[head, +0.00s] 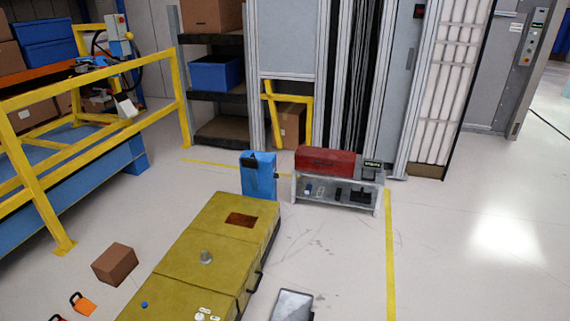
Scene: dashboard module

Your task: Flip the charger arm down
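I cannot clearly pick out a charger arm in the head view. A blue upright box (258,178) with a dark part at its top stands at the far end of a long olive-yellow unit (195,254). The unit has a brown patch, a grey knob (206,257), a blue button (144,304), white round parts (207,314) and black side handles. To the right, a red box (326,161) lies on a low grey bench (368,205) with small dark items on its shelf. Neither of my grippers is in view.
A brown box (115,264) and an orange item with a black handle (83,304) lie on the floor at left. A grey object (292,305) is at the bottom edge. Yellow railing (98,143) stands at left. The floor at right is clear.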

